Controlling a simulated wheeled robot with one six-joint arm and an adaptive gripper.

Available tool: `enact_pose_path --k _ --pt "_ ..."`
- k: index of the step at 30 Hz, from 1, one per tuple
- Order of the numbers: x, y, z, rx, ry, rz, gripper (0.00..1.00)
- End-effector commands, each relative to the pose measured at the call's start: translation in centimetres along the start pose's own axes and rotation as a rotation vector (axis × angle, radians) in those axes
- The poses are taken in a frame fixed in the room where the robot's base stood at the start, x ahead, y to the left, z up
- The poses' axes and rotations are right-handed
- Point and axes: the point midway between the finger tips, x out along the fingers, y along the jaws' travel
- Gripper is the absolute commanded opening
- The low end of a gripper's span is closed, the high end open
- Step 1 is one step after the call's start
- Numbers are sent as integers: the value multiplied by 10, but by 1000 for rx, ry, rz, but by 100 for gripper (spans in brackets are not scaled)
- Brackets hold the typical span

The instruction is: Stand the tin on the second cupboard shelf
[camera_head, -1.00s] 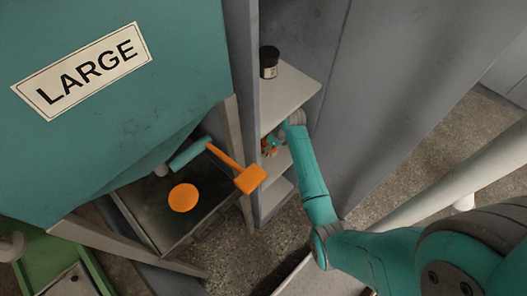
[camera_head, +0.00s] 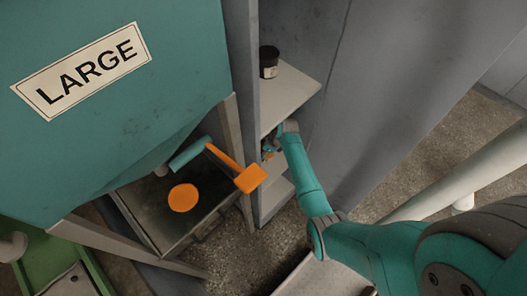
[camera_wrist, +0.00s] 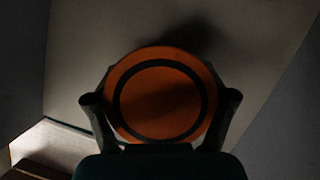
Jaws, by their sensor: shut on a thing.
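The tin (camera_wrist: 160,100) shows in the wrist view as an orange round top with a dark ring. My gripper (camera_wrist: 161,98) is shut on it, one finger on each side. A pale surface lies behind the tin, with a shadow at its upper right; I cannot tell whether the tin touches it. In the head view my gripper (camera_head: 268,150) is inside the cupboard (camera_head: 252,100), below the top shelf (camera_head: 288,92) and at the level of the second shelf (camera_head: 283,162). The cupboard side and my arm mostly hide the tin there.
A dark jar (camera_head: 269,63) stands on the top shelf. A lower shelf (camera_head: 275,198) shows beneath. Left of the cupboard is a teal machine marked LARGE (camera_head: 110,110), with an orange-ended lever (camera_head: 249,179) close to the cupboard's front edge and an orange disc (camera_head: 183,198).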

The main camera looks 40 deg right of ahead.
Motion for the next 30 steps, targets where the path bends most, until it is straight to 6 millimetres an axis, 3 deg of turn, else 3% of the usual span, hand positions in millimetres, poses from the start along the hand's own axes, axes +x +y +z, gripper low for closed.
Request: enact_pose_path --k 2,3,5,17,30 --pt "1 0 0 0 0 0 43" --pt "1 0 -1 0 0 0 89" --pt "1 0 -1 0 0 0 100" --pt "-2 0 0 0 0 -1 100" --pt "-61 0 0 0 -1 -1 100"
